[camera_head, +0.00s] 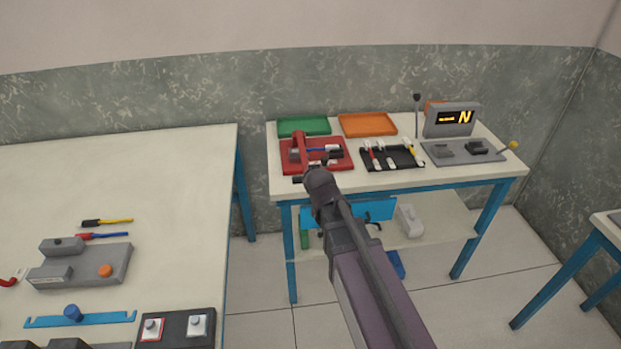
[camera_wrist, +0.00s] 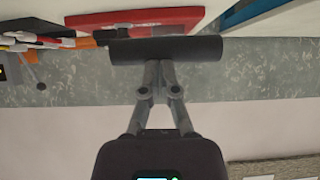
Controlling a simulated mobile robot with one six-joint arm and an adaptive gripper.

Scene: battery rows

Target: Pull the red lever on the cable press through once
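The cable press (camera_head: 340,163) is a red base with a red upright part and a grey block at the left of the far bench. A dark bar, taken as the lever's grip (camera_head: 297,180), shows just left of my gripper (camera_head: 322,178) at the bench's front edge. In the wrist view the black bar (camera_wrist: 200,50) lies across my gripper (camera_wrist: 158,72), in front of the red base (camera_wrist: 90,22). The fingers draw close together at the bar, closed around its middle. The bar hides the fingertips. My gripper and arm hide where the lever joins the press.
A blue and black cable (camera_head: 322,149) lies at the press. A black tray (camera_head: 392,165) with cables and a grey tester (camera_head: 452,120) stand to the right. Green (camera_head: 304,126) and orange (camera_head: 367,124) trays lie behind. Another bench (camera_head: 190,200) stands left, across a gap.

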